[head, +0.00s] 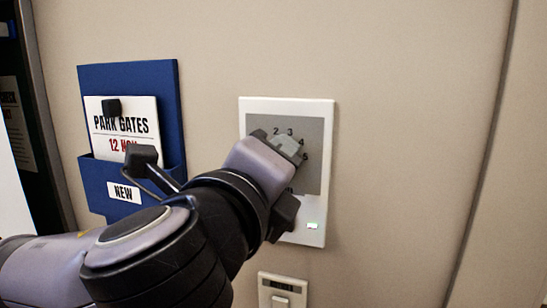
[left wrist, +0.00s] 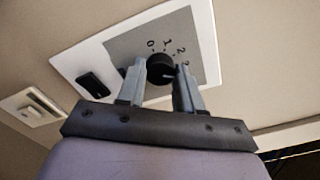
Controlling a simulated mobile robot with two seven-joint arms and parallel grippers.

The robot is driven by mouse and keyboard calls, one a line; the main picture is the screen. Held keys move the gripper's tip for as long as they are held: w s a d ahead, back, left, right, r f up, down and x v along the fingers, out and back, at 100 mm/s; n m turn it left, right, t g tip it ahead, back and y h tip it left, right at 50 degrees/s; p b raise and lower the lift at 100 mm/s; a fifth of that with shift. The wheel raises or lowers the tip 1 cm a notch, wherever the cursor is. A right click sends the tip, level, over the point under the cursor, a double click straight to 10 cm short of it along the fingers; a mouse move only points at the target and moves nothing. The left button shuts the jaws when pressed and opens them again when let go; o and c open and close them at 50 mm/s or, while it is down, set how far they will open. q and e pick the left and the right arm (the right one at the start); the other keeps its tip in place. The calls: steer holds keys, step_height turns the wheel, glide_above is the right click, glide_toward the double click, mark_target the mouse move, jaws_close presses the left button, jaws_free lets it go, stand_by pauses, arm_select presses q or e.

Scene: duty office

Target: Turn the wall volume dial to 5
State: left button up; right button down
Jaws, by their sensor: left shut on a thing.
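The volume dial (left wrist: 160,69) is a round black knob on a grey plate inside a white wall panel (head: 325,200). The panel also shows in the left wrist view (left wrist: 66,62). The wrist view shows the numbers 0, 1, 2 and part of a 3 around the knob; the head view shows 2, 3, 4 and 5. My left gripper (head: 287,146) is at the panel, its two grey fingers on either side of the knob and shut on it. In the head view the gripper hides the knob. I cannot tell clearly which number its mark points to. My right gripper is not in view.
A blue wall holder (head: 130,75) with a "PARK GATES" card (head: 126,122) hangs left of the panel. A small white wall unit with a display (head: 283,290) is below it. The wall to the right is bare.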

arm_select(q)
steer(key=m, duration=1.1)
steer(key=shift+f, duration=0.1)
steer(key=shift+m, duration=0.4)
steer(key=o, duration=1)
steer(key=shift+o, duration=0.2)
steer(key=shift+s, duration=0.1)
steer(key=b+v, duration=0.1)
steer(key=v, duration=0.6)
steer(key=shift+b, duration=0.35)
